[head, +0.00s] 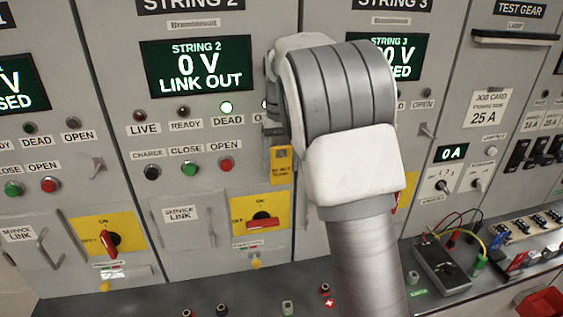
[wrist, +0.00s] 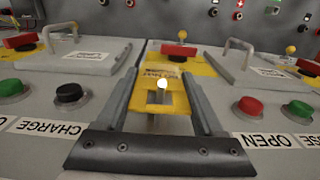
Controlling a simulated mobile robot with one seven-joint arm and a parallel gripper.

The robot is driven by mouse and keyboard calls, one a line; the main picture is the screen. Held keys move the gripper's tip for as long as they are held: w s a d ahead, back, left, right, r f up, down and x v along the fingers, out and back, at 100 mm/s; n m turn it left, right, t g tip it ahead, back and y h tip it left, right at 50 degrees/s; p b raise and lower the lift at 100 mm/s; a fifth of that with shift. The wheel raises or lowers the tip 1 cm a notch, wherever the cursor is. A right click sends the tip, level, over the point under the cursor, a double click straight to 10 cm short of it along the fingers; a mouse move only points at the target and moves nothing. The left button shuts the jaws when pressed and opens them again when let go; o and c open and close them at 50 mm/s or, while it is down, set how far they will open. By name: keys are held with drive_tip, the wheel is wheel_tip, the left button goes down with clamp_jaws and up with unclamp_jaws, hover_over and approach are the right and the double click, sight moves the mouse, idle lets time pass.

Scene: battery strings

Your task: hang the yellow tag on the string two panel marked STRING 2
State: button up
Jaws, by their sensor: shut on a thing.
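The string two panel (head: 208,113) is marked STRING 2, and its screen (head: 198,65) reads 0 V LINK OUT. My gripper (head: 275,138) is at its right side, by the seam with the string three panel. It is shut on the yellow tag (head: 281,165), which hangs below the jaws. In the wrist view, which sees the panels upside down, the tag (wrist: 160,101) sits between both fingers. A pale round tip (wrist: 163,84) shows at the tag's opening; I cannot tell whether it passes through. My arm hides the string two hook area in the head view.
Red rotary switch (head: 263,223) on a yellow plate sits below the tag. Service link handles (head: 212,226) stick out. Similar hooks show on string one (head: 96,166) and string three (head: 428,130). A meter with leads (head: 441,266) lies on the bench at right.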

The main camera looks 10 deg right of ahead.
drive_tip(key=shift+w, duration=0.15)
drive_tip(key=o, duration=1.3)
drive_tip(key=shift+r, duration=0.1)
wheel_tip(320, 180, up, 17)
drive_tip(key=s+d+t+b, duration=0.2)
drive_tip(key=s+b, duration=0.1)
drive_tip(key=s, duration=0.5)
drive_tip(key=s+f+t+b, duration=0.1)
drive_tip(key=s+f, duration=0.6)
drive_tip(key=s+a+f+t+b, duration=0.1)
drive_tip(key=s+f+b, duration=0.1)
drive_tip(key=s+f, duration=0.5)
drive_tip(key=s+a+f+t+b, duration=0.1)
drive_tip(key=s+f, duration=0.6)
drive_tip(key=s, duration=0.1)
drive_tip(key=shift+s+t, duration=0.3)
drive_tip(key=shift+s, duration=0.05)
